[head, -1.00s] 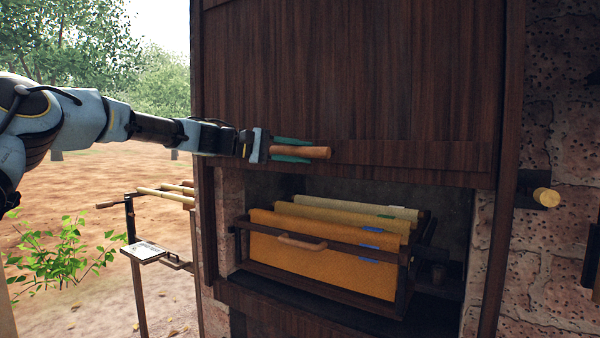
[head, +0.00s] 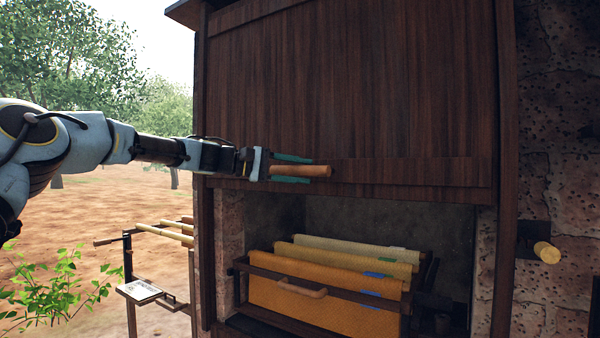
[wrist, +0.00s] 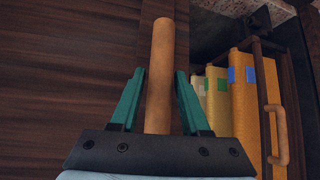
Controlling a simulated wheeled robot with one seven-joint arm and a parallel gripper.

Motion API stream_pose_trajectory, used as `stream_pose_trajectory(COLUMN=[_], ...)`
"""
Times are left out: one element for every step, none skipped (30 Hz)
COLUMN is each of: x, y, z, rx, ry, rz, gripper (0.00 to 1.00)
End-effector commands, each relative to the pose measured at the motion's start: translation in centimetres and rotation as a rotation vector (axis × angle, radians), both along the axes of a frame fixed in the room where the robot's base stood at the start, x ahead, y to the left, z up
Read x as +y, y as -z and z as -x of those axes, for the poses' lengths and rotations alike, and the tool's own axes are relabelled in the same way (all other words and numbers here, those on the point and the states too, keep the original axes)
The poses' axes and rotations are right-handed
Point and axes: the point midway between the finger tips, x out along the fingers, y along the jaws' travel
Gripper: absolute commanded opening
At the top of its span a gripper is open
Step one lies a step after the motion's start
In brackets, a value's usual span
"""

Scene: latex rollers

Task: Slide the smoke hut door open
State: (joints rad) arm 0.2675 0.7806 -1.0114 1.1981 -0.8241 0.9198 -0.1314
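The smoke hut door (head: 350,90) is a dark brown plank panel. It is raised, with its lower edge above an open bay. A light wooden bar handle (head: 300,171) is at its lower left; it also shows in the wrist view (wrist: 159,70). My gripper (head: 293,168) has its green fingers on either side of the handle, one above and one below in the head view. In the wrist view, my gripper (wrist: 159,90) shows a gap on the left of the handle and a narrower one on the right, where contact is hard to tell.
Inside the bay, a dark rack (head: 335,316) with a wooden handle holds several yellow sheets. A stone wall (head: 560,120) with a wooden knob (head: 546,252) is on the right. A roller stand (head: 130,265) and a bush stand outside at left.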

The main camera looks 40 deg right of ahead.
Motion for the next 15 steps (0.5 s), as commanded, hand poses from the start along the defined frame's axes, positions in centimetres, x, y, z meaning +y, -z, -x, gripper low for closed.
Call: stream_pose_trajectory(x=[0.0,0.0,0.0,0.0,-0.01,0.0,0.0,0.0,-0.01,0.0,0.01,0.09,0.19,0.35,0.65], y=[0.02,0.03,0.04,0.05,0.05,0.06,0.07,0.07,0.07,0.08,0.09,0.1,0.1,0.1,0.08], z=[0.01,0.02,0.02,0.02,0.03,0.04,0.04,0.04,0.04,0.05,0.03,-0.02,-0.1,-0.21,-0.41], rx=[0.0,0.0,0.0,0.0,0.0,0.0,0.0,0.0,0.0,0.0,0.0,0.0,0.0,0.0,-0.001], ry=[0.0,0.0,0.001,0.001,0.001,0.001,0.001,0.001,0.001,0.001,0.001,0.001,0.0,0.0,-0.001], rz=[0.0,0.0,-0.001,-0.001,-0.001,-0.001,-0.001,-0.001,-0.001,-0.001,-0.001,-0.001,-0.001,-0.001,-0.001], gripper=[0.53,0.56,0.61,0.64,0.64,0.64,0.64,0.64,0.64,0.64,0.64,0.64,0.64,0.64,0.64])
